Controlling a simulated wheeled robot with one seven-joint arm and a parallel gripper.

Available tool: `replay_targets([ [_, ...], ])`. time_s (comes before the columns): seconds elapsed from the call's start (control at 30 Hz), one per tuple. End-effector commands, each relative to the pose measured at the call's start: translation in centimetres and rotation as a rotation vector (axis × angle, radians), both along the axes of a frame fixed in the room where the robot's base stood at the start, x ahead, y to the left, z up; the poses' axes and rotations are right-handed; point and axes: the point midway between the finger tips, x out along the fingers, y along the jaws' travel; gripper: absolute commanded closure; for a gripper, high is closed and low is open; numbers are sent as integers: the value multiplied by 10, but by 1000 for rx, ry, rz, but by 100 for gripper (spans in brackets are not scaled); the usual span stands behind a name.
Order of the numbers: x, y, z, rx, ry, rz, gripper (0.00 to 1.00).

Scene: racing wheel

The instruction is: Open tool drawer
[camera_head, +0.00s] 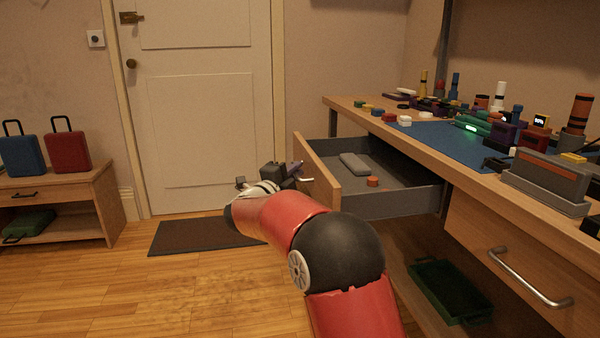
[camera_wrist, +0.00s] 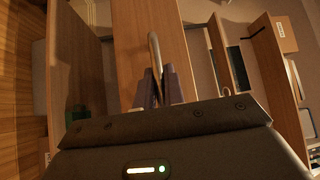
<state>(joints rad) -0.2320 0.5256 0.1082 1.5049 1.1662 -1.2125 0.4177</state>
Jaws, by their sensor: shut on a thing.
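The tool drawer (camera_head: 315,175) stands well out from the workbench in the head view. Its grey inside shows a grey oblong item (camera_head: 354,163) and a small orange item (camera_head: 372,181). My gripper (camera_head: 299,175) is at the outer side of the drawer's wooden front. In the wrist view my gripper (camera_wrist: 158,88) has its two fingers closed around the drawer's metal handle (camera_wrist: 154,52), which sits against the wooden front (camera_wrist: 140,35). In the head view the handle is mostly hidden by my gripper.
The workbench (camera_head: 345,103) carries many small tools and a blue mat (camera_head: 440,143). A second, shut drawer with a metal handle (camera_head: 530,280) is at right. A green crate (camera_head: 450,290) lies below. A low cabinet (camera_head: 85,195) with two cases stands left.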

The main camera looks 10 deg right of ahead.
Motion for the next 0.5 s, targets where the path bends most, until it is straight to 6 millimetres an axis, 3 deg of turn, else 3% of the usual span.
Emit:
replay_targets([
  [0.23,0,0,-2,1,2,1,100],
  [0.27,0,0,-2,1,2,1,85],
  [0.4,0,0,-1,1,2,1,68],
  [0.5,0,0,-1,1,1,0,68],
])
